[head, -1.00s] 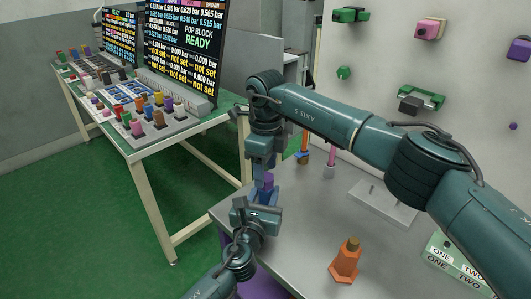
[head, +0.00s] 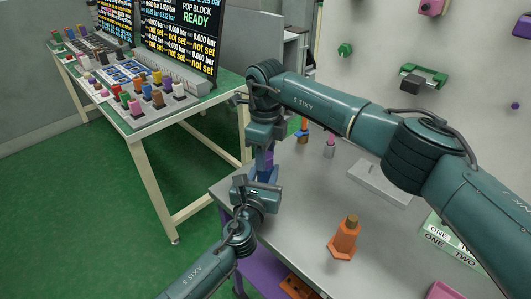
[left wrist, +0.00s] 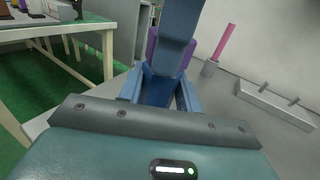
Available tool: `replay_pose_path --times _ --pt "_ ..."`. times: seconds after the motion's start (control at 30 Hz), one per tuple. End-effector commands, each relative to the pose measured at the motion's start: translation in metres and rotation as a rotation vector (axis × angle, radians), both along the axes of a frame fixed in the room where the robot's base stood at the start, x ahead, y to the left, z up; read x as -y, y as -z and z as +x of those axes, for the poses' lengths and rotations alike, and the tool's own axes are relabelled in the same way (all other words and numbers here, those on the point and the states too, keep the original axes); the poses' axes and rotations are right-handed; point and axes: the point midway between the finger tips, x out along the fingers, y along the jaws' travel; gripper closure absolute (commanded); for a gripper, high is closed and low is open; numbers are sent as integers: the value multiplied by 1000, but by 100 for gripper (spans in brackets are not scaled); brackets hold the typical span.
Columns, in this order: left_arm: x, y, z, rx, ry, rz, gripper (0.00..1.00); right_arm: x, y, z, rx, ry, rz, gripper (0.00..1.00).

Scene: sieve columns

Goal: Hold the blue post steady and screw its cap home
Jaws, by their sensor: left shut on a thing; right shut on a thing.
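The blue post (left wrist: 158,92) stands upright between my left gripper's fingers in the left wrist view. In the head view only a little of the post (head: 262,174) shows. My left gripper (head: 261,182) is shut on it, low at the table's near left corner. A purple cap (left wrist: 152,45) sits at the top of the post; it also shows in the head view (head: 269,158). My right gripper (head: 264,150) comes down from above and is shut on the cap. Its fingers hide much of the cap, and I cannot see the thread or any gap below it.
An orange cone-like post (head: 344,240) with a brown top stands on the grey table (head: 300,220). Behind are a pink post (head: 330,146), an orange post (head: 303,130) and a pale flat block (head: 380,184). A second table (head: 150,122) with coloured pegs stands left.

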Motion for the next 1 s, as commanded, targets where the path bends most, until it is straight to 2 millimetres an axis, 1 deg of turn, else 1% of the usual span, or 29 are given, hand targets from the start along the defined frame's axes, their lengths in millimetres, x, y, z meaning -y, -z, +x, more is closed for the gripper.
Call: replay_pose_path --times 0.03,0.1,0.3,0.33,0.6,0.87,0.97,1.0 --pt "0 0 0 0 0 0 100 0 0 0 0 0 0 83" --pt "0 0 0 0 0 0 100 0 0 0 0 0 0 89" --pt "0 0 0 0 0 0 100 0 0 0 0 2 1 89" --pt "0 0 0 0 0 0 100 0 0 0 0 3 1 59" --pt "0 0 0 0 0 0 100 0 0 0 0 2 0 37" --pt "0 0 0 0 0 0 100 0 -1 0 1 2 1 36" --pt "0 0 0 0 0 0 100 0 -9 1 2 3 0 36" --pt "0 0 0 0 0 0 100 0 -14 1 3 3 0 36"
